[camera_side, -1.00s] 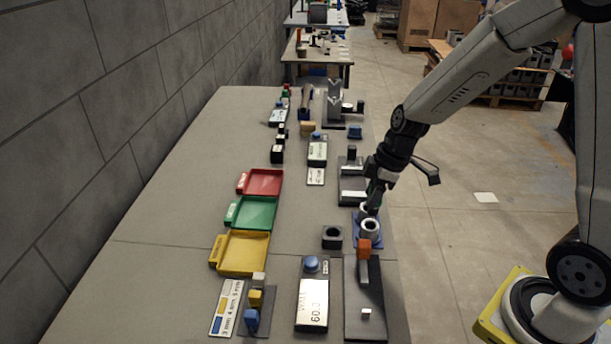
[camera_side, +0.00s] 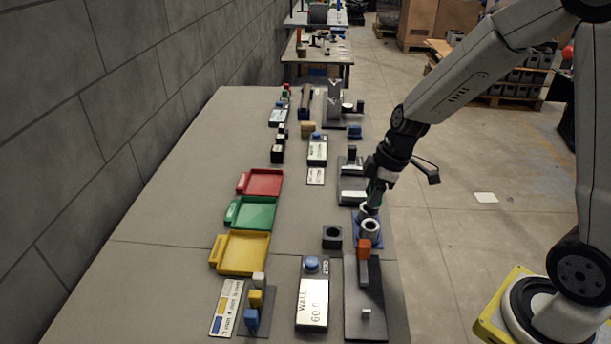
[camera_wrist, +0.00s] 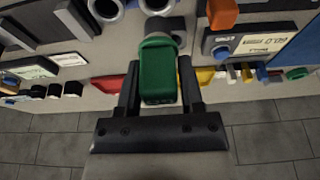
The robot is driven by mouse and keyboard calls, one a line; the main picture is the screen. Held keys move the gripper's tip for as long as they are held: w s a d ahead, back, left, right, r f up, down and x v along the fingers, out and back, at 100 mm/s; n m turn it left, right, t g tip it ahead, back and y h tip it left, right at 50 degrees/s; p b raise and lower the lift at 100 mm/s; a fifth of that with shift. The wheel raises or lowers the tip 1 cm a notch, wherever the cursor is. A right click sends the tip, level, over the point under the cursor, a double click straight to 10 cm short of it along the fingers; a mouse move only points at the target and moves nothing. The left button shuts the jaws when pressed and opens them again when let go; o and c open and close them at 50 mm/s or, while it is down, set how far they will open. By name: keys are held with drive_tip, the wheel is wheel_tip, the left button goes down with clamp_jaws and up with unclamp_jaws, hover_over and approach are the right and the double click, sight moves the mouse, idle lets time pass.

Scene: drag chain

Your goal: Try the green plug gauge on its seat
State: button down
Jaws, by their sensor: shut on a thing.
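The green plug gauge (camera_wrist: 158,70) is upright between the two fingers of my gripper (camera_wrist: 158,88) in the wrist view, and the fingers are shut on it. In the side view my gripper (camera_side: 374,198) is over the far one of two pale ring seats (camera_side: 370,227) on a blue base (camera_side: 366,243). Only a little dark green shows there, between the fingers and the far ring. The gauge's lower end is hidden, so I cannot tell whether it is in the ring or just above it. Two ring openings (camera_wrist: 106,8) show at the top of the wrist view.
A dark block with a round hole (camera_side: 332,237) stands left of the blue base. An orange block (camera_side: 364,248) on a dark fixture is close in front. Red (camera_side: 262,182), green (camera_side: 251,213) and yellow (camera_side: 242,253) trays lie to the left.

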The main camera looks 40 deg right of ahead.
drive_tip(key=w+d+r, duration=0.2)
drive_tip(key=w+d, duration=0.2)
drive_tip(key=shift+r, duration=0.2)
drive_tip(key=shift+w+d+f, duration=0.1)
drive_tip(key=shift+f, duration=0.05)
idle(0.4)
hover_over(362, 207)
drive_tip(key=shift+s+d+f, duration=0.15)
drive_tip(key=shift+d+f, duration=0.05)
drive_tip(key=shift+f, duration=1.05)
drive_tip(key=shift+s+d+f, duration=0.15)
drive_tip(key=shift+f, duration=1.05)
drive_tip(key=shift+f, duration=2)
idle(1.4)
drive_tip(key=shift+c, duration=0.7)
unclamp_jaws()
drive_tip(key=shift+r, duration=0.1)
